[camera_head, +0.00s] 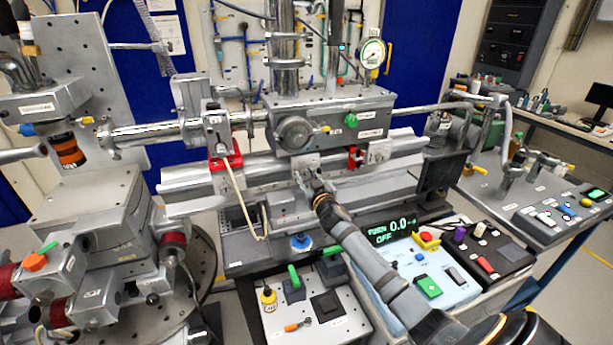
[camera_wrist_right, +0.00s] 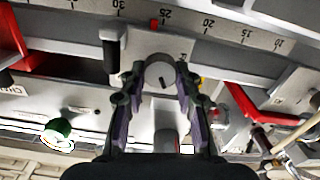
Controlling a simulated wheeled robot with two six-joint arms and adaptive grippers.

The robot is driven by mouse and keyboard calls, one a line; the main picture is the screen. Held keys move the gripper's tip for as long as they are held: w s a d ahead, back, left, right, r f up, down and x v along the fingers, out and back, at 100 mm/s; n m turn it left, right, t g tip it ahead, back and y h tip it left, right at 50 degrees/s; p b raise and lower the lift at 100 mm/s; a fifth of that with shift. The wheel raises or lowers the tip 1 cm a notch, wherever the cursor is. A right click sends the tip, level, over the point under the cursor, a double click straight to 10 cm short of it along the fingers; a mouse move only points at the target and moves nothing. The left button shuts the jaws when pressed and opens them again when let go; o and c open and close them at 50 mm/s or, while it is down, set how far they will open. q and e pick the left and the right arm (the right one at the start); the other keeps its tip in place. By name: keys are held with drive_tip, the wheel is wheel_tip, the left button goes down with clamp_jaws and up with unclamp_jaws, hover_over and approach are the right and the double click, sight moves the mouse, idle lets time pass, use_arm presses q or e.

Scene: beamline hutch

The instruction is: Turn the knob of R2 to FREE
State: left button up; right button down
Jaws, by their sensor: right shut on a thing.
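A small grey round knob (camera_wrist_right: 160,72) with a dark index line sits on the front of a light metal carrier (camera_wrist_right: 140,45) on a graduated rail. A label beside the knob is mostly hidden, so I cannot read R2 or FREE. My right gripper (camera_wrist_right: 161,74) is shut on the knob, one finger on each side. In the head view my right gripper (camera_head: 312,186) reaches the middle carrier (camera_head: 306,162) from the front right, and its fingers hide the knob there. My left gripper is not in view.
The rail (camera_head: 190,188) also bears red-based carriers left (camera_head: 235,160) and right (camera_head: 355,157) of the middle one. A grey housing with a pressure gauge (camera_head: 372,53) overhangs it. A green display (camera_head: 391,230) and button panels (camera_head: 430,270) stand below, near my right arm.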

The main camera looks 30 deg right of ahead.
drive_tip(key=n+p, duration=0.1)
drive_tip(key=n, duration=0.5)
drive_tip(key=shift+a+n, duration=0.15)
drive_tip(key=shift+n, duration=0.15)
drive_tip(key=n+p, duration=0.2)
drive_tip(key=n, duration=0.3)
drive_tip(key=shift+w+f+n, duration=0.1)
drive_tip(key=shift+f+n, duration=0.05)
drive_tip(key=shift+n, duration=0.25)
drive_tip(key=c, duration=1.2)
unclamp_jaws()
drive_tip(key=shift+s+a+f, duration=0.1)
drive_tip(key=shift+s, duration=0.25)
drive_tip(key=v, duration=1.1)
drive_tip(key=shift+s+a, duration=0.15)
